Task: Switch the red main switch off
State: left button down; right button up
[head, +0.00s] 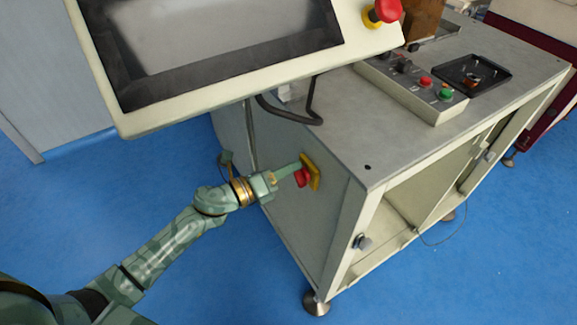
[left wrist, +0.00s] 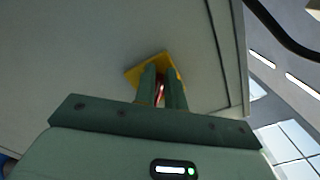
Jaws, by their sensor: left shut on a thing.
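The red main switch (head: 302,177) sits on a yellow plate (head: 313,172) on the side panel of the grey machine cabinet. My left gripper (head: 298,172) reaches it from the left, with its fingers shut on the red switch. In the left wrist view the two green fingers (left wrist: 162,88) stand close together in front of the yellow plate (left wrist: 134,74). A sliver of red (left wrist: 159,93) shows between them. The fingers hide most of the switch there, and I cannot tell its turn position. My right gripper is not in view.
A large screen panel (head: 230,60) with a red emergency button (head: 387,10) hangs over the cabinet, above my left arm. A black cable (head: 290,115) loops below it. A control box (head: 415,85) with buttons stands on the cabinet top (head: 365,135). The blue floor (head: 230,280) is clear in front.

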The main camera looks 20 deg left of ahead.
pick_arm(q)
jog(key=shift+a+f+n+p, duration=0.1)
jog(key=shift+f+n+p, duration=0.35)
jog(key=shift+n, duration=0.9)
jog(key=shift+d+f+n+p, duration=0.1)
jog(key=shift+f+n+p, duration=0.3)
jog(key=shift+n, duration=0.9)
jog(key=shift+a+f+n+p, duration=0.1)
jog(key=shift+f+n+p, duration=0.3)
jog(key=shift+n, duration=0.95)
jog(key=c, duration=1.5)
grip_release()
jog(key=shift+o, duration=0.2)
jog(key=shift+r, duration=0.2)
